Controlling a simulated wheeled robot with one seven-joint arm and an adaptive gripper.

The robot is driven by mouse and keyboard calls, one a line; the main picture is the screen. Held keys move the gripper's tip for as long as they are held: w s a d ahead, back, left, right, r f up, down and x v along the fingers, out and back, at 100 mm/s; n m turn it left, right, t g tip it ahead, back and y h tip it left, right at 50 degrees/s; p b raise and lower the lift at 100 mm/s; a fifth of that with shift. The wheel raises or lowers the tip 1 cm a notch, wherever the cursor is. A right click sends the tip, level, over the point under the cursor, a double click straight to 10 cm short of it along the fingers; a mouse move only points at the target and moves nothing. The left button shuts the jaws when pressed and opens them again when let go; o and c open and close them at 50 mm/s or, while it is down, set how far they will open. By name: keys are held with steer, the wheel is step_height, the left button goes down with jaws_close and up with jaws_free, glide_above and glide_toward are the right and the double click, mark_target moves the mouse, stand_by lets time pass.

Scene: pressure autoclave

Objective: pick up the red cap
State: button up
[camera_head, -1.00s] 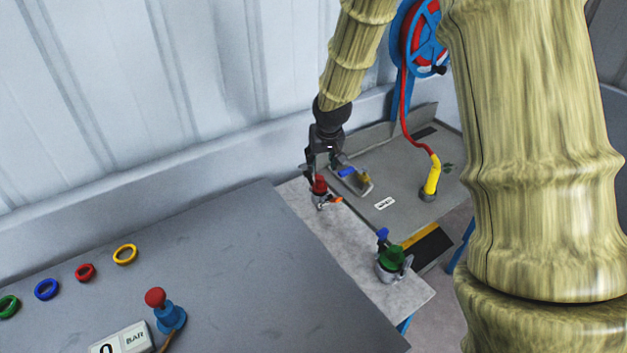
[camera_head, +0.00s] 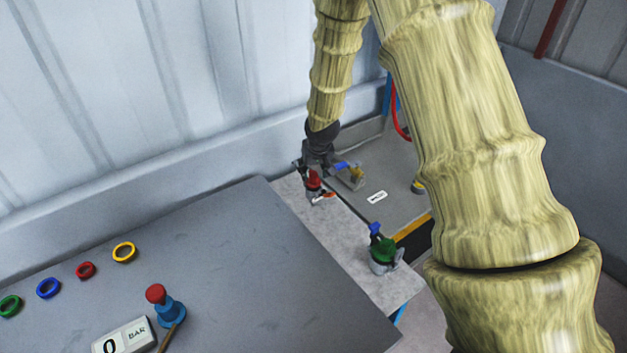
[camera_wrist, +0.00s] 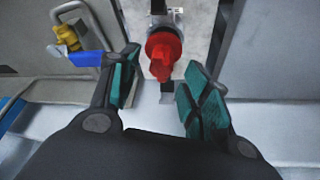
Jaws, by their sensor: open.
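The red cap (camera_head: 314,180) sits on a small grey fitting on the light grey ledge, close to the wall. In the wrist view the red cap (camera_wrist: 163,52) shows a raised grip bar and lies just beyond my fingertips, in line with the gap between them. My gripper (camera_wrist: 157,88) is open and empty, with teal finger pads on either side of that gap. In the head view my gripper (camera_head: 318,172) is right at the cap and partly hides it; I cannot tell there whether it touches.
A green cap (camera_head: 383,250) with a blue handle stands nearer on the same ledge. A blue lever (camera_wrist: 86,58) with a yellow fitting is close to my left finger. The grey table (camera_head: 240,260) holds coloured rings, a red-topped blue knob (camera_head: 168,308) and a gauge reading 0 BAR.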

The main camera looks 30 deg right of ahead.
mark_target(313, 182)
steer(key=shift+p+x, duration=0.45)
steer(key=shift+x, duration=1)
steer(key=shift+s, duration=0.1)
jaws_close()
